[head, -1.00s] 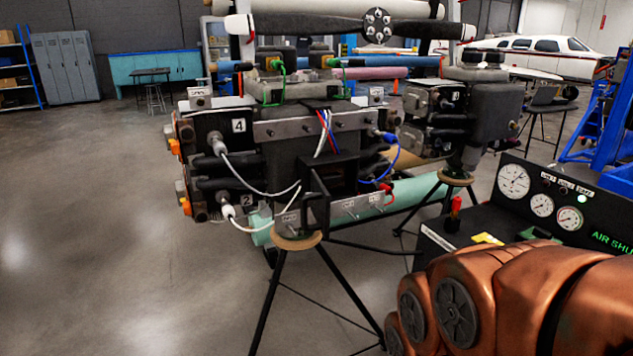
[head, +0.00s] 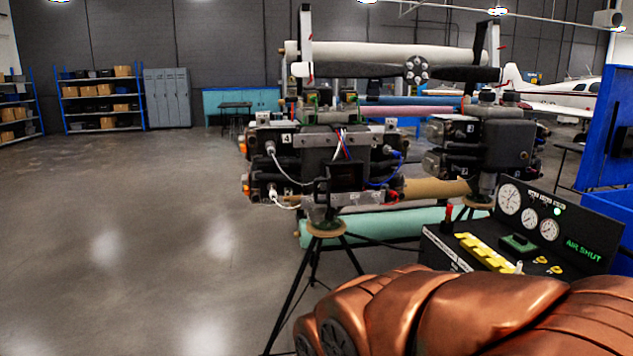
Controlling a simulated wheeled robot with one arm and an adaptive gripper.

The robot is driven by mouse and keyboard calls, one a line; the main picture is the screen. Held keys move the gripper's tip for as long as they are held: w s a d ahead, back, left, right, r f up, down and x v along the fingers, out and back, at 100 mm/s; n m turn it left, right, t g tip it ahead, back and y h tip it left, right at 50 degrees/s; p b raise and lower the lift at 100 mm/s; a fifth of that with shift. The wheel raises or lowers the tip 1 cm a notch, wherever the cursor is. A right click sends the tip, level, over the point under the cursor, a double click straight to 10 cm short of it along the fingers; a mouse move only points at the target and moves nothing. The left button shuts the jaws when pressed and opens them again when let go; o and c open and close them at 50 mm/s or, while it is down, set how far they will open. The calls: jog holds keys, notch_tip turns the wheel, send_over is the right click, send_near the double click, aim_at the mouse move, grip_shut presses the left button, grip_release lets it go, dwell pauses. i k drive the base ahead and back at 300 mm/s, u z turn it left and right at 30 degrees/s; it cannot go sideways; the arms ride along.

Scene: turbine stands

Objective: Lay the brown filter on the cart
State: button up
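I cannot make out a brown filter for certain in the head view. A black cart-like unit (head: 436,250) stands at the right, with round gauges, yellow parts and a green "AIR SHUT" display on it. I cannot tell if it is the task's cart. An engine (head: 318,150) with white, blue and red cables stands on a black tripod stand (head: 325,233) in the middle. My copper-coloured arm fills the bottom right. My gripper is not in view.
A second engine (head: 490,140) stands on another stand behind. Tan (head: 435,189) and pale green (head: 385,226) rolls lie behind the stands. A blue panel (head: 600,130) rises at the right. Shelves (head: 98,100) and lockers (head: 168,97) line the back. The left floor is clear.

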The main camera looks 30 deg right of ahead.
aim_at(524, 266)
jog(key=z, duration=0.15)
jog(key=i, duration=0.9)
jog(key=u, duration=0.15)
